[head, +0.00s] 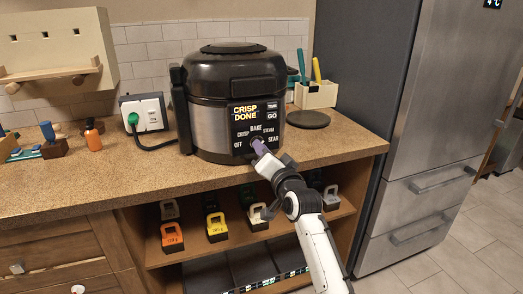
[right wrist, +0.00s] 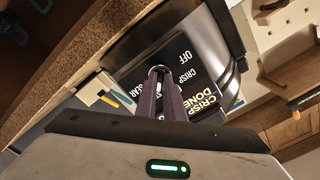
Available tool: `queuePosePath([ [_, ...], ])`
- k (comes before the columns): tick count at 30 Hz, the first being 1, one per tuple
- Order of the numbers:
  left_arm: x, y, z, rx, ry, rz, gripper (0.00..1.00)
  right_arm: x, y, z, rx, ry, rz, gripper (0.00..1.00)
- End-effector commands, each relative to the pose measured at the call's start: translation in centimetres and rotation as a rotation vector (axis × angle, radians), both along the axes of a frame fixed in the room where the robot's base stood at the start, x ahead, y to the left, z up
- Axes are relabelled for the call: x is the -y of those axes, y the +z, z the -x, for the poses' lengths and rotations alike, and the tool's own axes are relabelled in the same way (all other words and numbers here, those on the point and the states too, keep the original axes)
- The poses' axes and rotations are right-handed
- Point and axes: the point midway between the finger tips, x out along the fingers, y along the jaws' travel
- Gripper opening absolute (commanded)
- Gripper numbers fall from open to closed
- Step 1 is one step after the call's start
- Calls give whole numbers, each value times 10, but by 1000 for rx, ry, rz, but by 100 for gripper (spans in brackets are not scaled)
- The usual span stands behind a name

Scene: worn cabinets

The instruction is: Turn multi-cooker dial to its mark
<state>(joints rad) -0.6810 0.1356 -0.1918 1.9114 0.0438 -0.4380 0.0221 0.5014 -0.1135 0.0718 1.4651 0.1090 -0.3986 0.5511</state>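The black and steel multi-cooker (head: 209,115) stands upright on the counter, its front panel facing me. The panel reads OFF, CRISP, BAKE, STEAM and SEAR in an arc around the dial (head: 256,142). My right gripper (head: 260,149) is at the dial from the front. In the right wrist view, its purple fingers (right wrist: 159,84) are close together with their tips at the dial (right wrist: 158,70), and look shut on it. The fingers hide most of the dial, so I cannot tell where its pointer stands. My left gripper is not in view.
A wall socket (head: 148,113) with a green plug and black cord is left of the cooker. A utensil box (head: 316,95) and a round dark mat (head: 307,119) are at right. A steel fridge (head: 430,100) stands at right.

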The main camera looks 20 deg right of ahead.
Motion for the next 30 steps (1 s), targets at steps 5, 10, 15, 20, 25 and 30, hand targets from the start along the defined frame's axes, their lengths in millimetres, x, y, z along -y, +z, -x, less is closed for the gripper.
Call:
queuePosePath([
  [5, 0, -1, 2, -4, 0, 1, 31, 0, 0, 0, 0, 0, 4, 0],
  [10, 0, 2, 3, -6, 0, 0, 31, 0, 0, 0, 0, 0, 40, 0],
  [15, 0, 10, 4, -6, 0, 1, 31, 0, 1, 0, 2, 0, 129, 0],
  [20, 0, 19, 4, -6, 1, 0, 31, 1, 2, 0, 6, 0, 254, 0],
  [25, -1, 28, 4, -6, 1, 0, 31, 1, 1, 0, 11, 1, 402, 0],
  [30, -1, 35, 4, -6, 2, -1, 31, 1, 1, 0, 16, 1, 540, 0],
])
